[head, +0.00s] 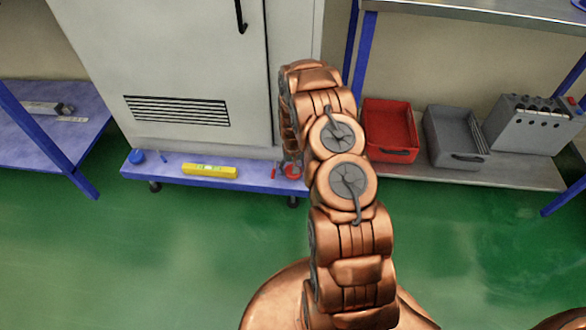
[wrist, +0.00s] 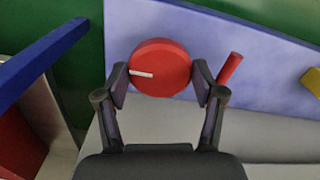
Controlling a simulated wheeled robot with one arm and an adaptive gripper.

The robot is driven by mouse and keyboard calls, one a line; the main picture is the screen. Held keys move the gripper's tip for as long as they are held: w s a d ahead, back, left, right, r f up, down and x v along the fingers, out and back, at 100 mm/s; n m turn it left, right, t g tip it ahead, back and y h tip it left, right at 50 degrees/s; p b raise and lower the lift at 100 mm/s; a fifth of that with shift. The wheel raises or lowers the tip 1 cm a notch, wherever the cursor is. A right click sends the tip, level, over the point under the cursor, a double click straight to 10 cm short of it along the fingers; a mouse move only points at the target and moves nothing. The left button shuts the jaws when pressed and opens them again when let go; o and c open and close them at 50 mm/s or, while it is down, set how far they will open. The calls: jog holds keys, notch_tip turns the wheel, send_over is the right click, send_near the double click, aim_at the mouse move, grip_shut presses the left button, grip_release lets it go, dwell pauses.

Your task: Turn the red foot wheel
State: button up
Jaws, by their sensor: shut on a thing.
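The red foot wheel (wrist: 160,67) is a round red disc with a white mark on its left part, at the edge of the blue base plate (wrist: 185,35) in the wrist view. My gripper (wrist: 160,85) has one finger on each side of the wheel and is shut on it. In the head view the wheel (head: 293,171) shows small at the right end of the blue base plate (head: 255,180), partly hidden by my arm. My gripper is hidden behind my arm there.
A small red cylinder (wrist: 230,68) lies right of the wheel. A yellow level (head: 209,171) and a blue knob (head: 137,156) are further left on the plate. A grey cabinet (head: 180,60) stands above. A red bin (head: 390,130) and grey bin (head: 455,138) sit on the right shelf.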

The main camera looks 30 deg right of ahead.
jog(key=o, duration=1.1)
jog(key=shift+o, duration=0.2)
jog(key=shift+r, duration=0.15)
notch_tip(320, 180, up, 12)
dwell(0.4)
